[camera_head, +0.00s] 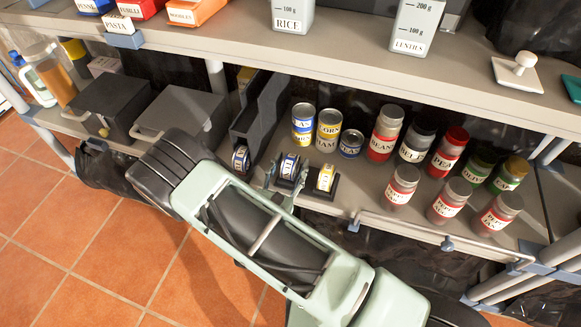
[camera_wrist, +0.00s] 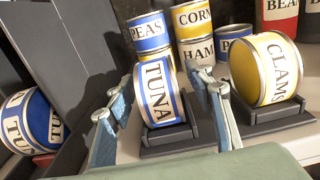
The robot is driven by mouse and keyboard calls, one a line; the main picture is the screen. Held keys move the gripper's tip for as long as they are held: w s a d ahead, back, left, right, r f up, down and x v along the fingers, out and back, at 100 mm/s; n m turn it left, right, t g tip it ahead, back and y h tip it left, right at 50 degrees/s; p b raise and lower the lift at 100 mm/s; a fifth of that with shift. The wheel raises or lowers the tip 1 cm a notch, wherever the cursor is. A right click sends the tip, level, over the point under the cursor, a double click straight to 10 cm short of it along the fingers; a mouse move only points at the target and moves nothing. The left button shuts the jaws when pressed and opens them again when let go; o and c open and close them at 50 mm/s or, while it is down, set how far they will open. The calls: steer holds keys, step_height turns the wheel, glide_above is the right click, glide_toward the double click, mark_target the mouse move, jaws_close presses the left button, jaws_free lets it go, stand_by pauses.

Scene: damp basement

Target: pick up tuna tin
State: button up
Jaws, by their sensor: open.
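The tuna tin (camera_wrist: 158,95) has a blue and white label and stands on its edge, tilted, in a small dark stand (camera_wrist: 172,138). In the head view the tuna tin (camera_head: 288,167) is on the lower shelf, partly hidden by my gripper (camera_head: 284,181). My gripper is open, with one finger on each side of the tin in the wrist view (camera_wrist: 160,98). I cannot tell whether either finger touches it. More tuna tins (camera_wrist: 20,125) lie at the left in the wrist view, by a dark grey rack (camera_wrist: 60,50); one shows in the head view (camera_head: 240,160).
A yellow clams tin (camera_head: 325,177) sits in its own stand close to the right finger. Stacked peas, corn and ham tins (camera_head: 328,128) stand behind. Several jars (camera_head: 402,185) fill the right. The upper shelf (camera_head: 350,70) overhangs; a rail (camera_head: 420,232) runs along the front.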

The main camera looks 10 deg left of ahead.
jaws_close()
steer(key=shift+r, duration=0.1)
stand_by(0.3)
